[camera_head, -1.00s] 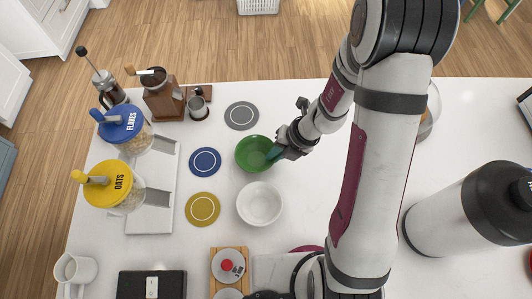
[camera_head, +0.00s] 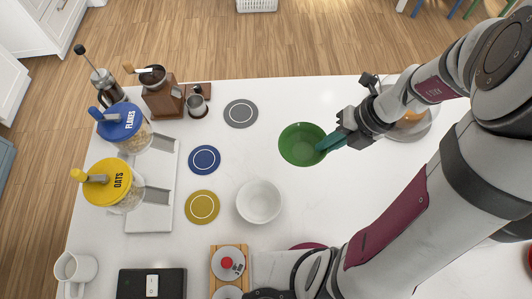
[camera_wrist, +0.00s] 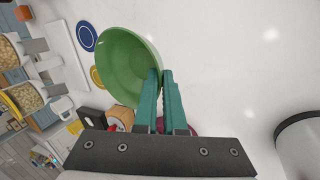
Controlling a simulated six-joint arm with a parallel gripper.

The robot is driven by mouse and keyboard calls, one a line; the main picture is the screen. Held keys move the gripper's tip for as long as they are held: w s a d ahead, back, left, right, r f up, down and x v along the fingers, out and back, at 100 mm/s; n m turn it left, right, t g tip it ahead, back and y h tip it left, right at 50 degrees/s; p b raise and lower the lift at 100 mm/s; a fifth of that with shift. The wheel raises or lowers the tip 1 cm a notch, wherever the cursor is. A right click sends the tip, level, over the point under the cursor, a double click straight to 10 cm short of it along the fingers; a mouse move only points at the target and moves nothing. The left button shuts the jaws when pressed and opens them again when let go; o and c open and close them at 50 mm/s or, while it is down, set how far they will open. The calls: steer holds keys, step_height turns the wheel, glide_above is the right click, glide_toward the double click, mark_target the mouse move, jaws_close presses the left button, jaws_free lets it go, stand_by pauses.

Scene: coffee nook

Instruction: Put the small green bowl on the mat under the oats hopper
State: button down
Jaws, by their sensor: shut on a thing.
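The small green bowl (camera_head: 302,144) is held by its right rim in my gripper (camera_head: 331,141), to the right of the mats in the head view. My gripper is shut on the rim, and the bowl (camera_wrist: 122,66) also shows left of the fingers (camera_wrist: 160,98) in the wrist view. Whether the bowl touches the counter is hard to tell. The oats hopper (camera_head: 120,186) has a yellow lid and stands at the left. The yellow mat (camera_head: 202,208) lies right of its spout and is bare.
A white bowl (camera_head: 259,202) stands right of the yellow mat. A blue mat (camera_head: 204,160) and a grey mat (camera_head: 240,114) lie bare. The flakes hopper (camera_head: 124,126) and a coffee grinder (camera_head: 160,96) stand at the left.

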mark_target(282, 148)
steer(key=a+n+g, duration=0.1)
steer(key=a+n, duration=0.2)
steer(key=w+a+n+g, duration=0.1)
steer(key=a+n, duration=0.2)
steer(key=a+n+g, duration=0.1)
steer(key=a+n, duration=0.2)
steer(key=shift+w+g, duration=0.2)
steer(key=shift+g, duration=0.2)
steer(key=s+a+f+n+g+h, duration=0.1)
steer(key=a+f+n, duration=0.1)
steer(key=a, duration=0.4)
steer(key=s+a+f+n+g+h, duration=0.1)
steer(key=a+f+n, duration=0.1)
steer(key=a+n, duration=0.2)
steer(key=s+a+f+n+h, duration=0.1)
steer(key=s+a+f+n, duration=0.1)
steer(key=a, duration=0.7)
steer(key=shift+a+f+n+g, duration=0.3)
steer(key=shift+f+n+g, duration=0.05)
steer(key=shift+n+g, duration=0.05)
step_height(282, 148, down, 3)
steer(key=shift+f, duration=0.5)
steer(key=c, duration=1.4)
jaws_free()
steer(key=shift+f, duration=0.1)
steer(key=o, duration=0.4)
